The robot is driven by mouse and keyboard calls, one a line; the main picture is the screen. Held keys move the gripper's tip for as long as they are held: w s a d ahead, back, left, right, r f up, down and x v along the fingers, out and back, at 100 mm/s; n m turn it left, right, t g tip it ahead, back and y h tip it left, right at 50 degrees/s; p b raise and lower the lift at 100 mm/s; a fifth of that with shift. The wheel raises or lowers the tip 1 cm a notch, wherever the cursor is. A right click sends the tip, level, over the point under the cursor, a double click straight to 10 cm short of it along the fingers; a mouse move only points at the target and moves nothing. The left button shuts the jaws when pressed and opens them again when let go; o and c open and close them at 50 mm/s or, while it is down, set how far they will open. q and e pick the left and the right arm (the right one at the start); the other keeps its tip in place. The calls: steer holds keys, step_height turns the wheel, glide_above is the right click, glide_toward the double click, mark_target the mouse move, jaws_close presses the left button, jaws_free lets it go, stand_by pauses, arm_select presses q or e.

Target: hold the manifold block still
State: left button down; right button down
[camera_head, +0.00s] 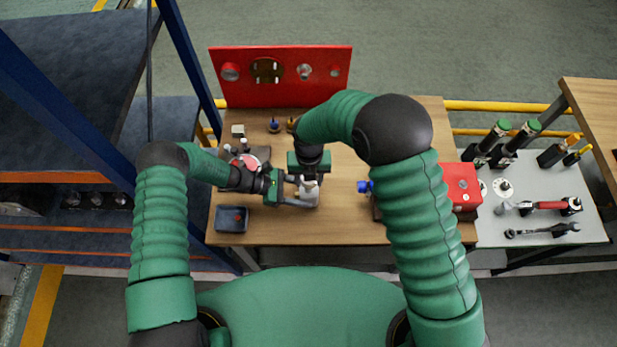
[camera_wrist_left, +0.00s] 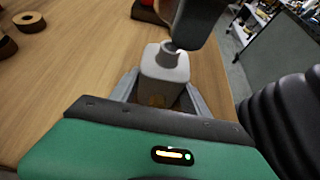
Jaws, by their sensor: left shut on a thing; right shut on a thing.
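The manifold block (camera_head: 309,195), light grey with a round neck on top, is between the fingers of my left gripper (camera_head: 301,194), above the wooden bench. In the left wrist view the block (camera_wrist_left: 165,78) stands upright between the left gripper's two grey fingers (camera_wrist_left: 160,92), which are shut on it. My right gripper (camera_head: 309,178) comes down from above at the top of the block. In the left wrist view a dark part (camera_wrist_left: 195,22) reaches the block's neck; I cannot tell whether it is a finger or a held piece. What the right gripper holds is hidden.
A red panel (camera_head: 282,76) stands at the bench's back edge. A grey-blue tray (camera_head: 232,219) lies at front left. A red box (camera_head: 461,188) is at the right. A grey side table (camera_head: 535,222) bears tools. Blue shelving (camera_head: 75,125) stands close on the left.

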steer(key=shift+f, duration=1)
stand_by(0.7)
steer(key=m, duration=2.2)
steer(key=shift+s+m, duration=0.1)
steer(key=shift+m, duration=1)
steer(key=shift+d+f, duration=0.1)
